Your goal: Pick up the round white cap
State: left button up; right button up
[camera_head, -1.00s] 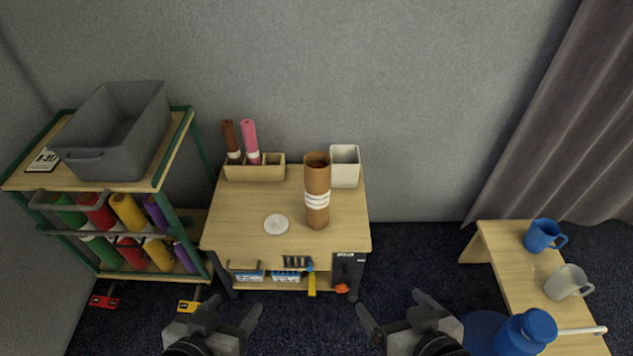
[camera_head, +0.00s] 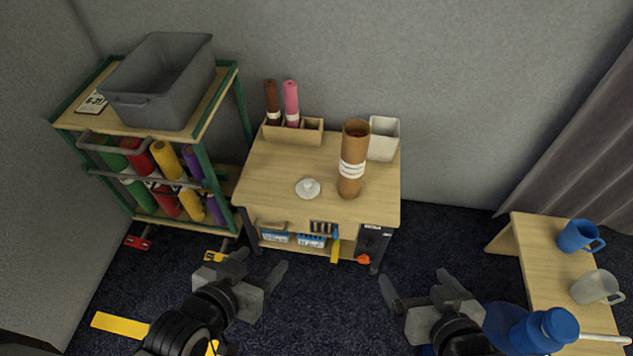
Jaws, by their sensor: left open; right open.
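The round white cap (camera_head: 308,188) lies flat on the wooden worktable (camera_head: 272,183), near its front edge and left of a tall brown tube (camera_head: 352,160) with a white label band. My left gripper (camera_head: 258,271) is open and empty, in front of the table and lower than the cap in the picture. My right gripper (camera_head: 416,286) is open and empty, in front of the table to the right. Neither gripper touches anything.
A wooden holder (camera_head: 292,132) with brown and pink rolls and a white square container (camera_head: 383,139) stand at the table's back. A rack with a grey bin (camera_head: 160,82) is at left. A bench with a blue mug (camera_head: 580,236) and a pale mug (camera_head: 597,287) is at right.

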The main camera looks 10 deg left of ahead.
aim_at(307, 189)
jog(key=z, duration=0.05)
jog(key=k, duration=0.5)
jog(key=u, duration=1.2)
jog(key=i, duration=1)
jog(key=z, duration=1.75)
jog(key=i, duration=0.5)
